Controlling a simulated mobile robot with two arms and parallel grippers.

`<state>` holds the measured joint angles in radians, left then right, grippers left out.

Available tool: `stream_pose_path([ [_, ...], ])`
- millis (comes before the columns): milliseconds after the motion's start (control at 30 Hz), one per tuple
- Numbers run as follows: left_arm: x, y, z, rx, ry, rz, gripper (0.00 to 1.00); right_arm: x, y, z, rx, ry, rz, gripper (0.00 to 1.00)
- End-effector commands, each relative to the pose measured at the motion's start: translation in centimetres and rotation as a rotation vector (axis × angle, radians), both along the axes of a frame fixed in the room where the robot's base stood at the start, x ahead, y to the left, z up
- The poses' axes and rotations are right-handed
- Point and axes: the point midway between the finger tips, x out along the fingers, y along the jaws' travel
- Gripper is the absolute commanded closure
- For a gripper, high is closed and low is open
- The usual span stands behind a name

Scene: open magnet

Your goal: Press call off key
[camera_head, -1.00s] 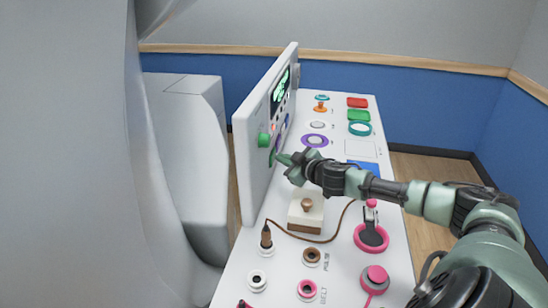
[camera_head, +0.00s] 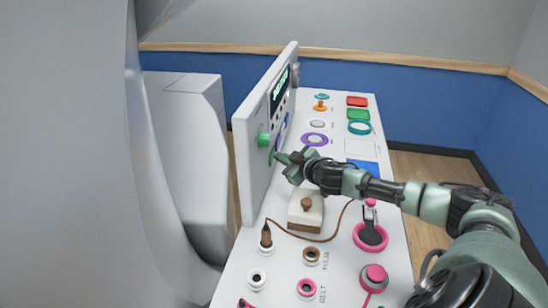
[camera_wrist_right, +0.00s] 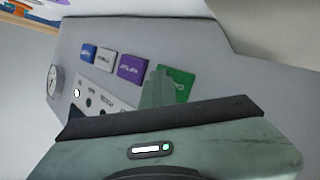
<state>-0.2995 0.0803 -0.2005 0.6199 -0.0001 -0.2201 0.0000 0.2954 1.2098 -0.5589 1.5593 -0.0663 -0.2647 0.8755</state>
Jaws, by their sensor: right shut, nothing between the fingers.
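An upright white panel (camera_head: 252,185) stands on the console, with a green display (camera_head: 281,88). The right wrist view shows its row of keys: blue (camera_wrist_right: 87,52), white (camera_wrist_right: 105,59), purple (camera_wrist_right: 131,67) and green (camera_wrist_right: 180,85). Their labels are too small to read, so I cannot tell which is call off. My right gripper (camera_head: 281,158) is shut and empty, its tips close to the panel. In the wrist view its fingers (camera_wrist_right: 157,88) overlap the green key's left part; I cannot tell whether they touch it. My left gripper is out of view.
The white console top (camera_head: 335,270) carries a beige block (camera_head: 306,210) with a brown cord, pink controls (camera_head: 371,236) and several coloured rings. A large pale body (camera_head: 60,160) fills the left.

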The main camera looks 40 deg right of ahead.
Motion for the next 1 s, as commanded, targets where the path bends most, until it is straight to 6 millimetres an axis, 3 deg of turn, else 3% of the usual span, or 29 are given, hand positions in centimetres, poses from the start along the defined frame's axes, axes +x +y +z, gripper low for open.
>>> stream_pose_path([
  [633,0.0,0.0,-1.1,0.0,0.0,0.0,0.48,-1.3,-1.0,-0.1,-0.001,0.0,0.0,1.0],
  [933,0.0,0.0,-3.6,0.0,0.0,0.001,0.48,-3.4,-2.6,-0.6,-0.005,0.004,0.003,1.0],
  [1000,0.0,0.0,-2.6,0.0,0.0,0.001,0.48,-3.9,-2.9,-0.2,0.001,0.005,0.001,1.0],
])
